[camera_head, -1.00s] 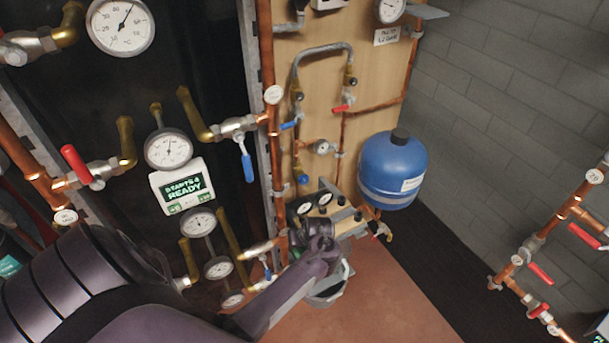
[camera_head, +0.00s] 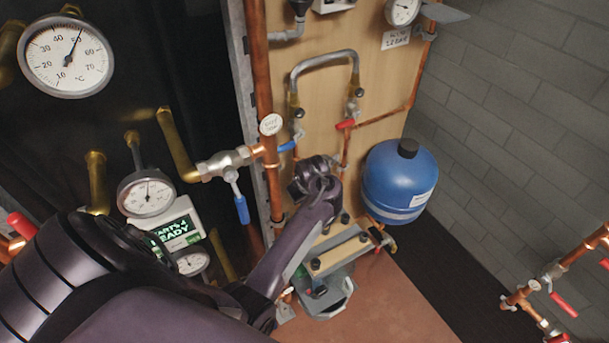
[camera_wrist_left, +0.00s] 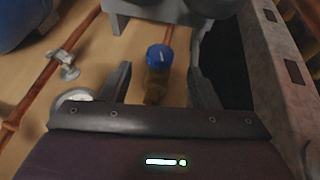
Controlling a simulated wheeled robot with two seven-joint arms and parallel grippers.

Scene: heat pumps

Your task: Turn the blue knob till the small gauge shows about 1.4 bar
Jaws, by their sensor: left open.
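The blue knob (camera_wrist_left: 158,56) sits on a brass valve body (camera_wrist_left: 156,86) in the left wrist view. It lies between the fingers of my left gripper (camera_wrist_left: 160,70), which is open, with a gap on each side. In the head view my left gripper (camera_head: 316,178) is in front of the wooden panel and hides the knob. A small round gauge (camera_wrist_left: 74,98) shows at the left in the wrist view, partly covered by the gripper; its reading cannot be made out. My right gripper is not in view.
Copper pipes (camera_head: 382,115) and a red-handled valve (camera_head: 345,124) are on the panel. A blue tank (camera_head: 398,180) stands right of my gripper. A blue lever (camera_head: 241,208) hangs to its left. A grey bucket (camera_head: 324,301) is below.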

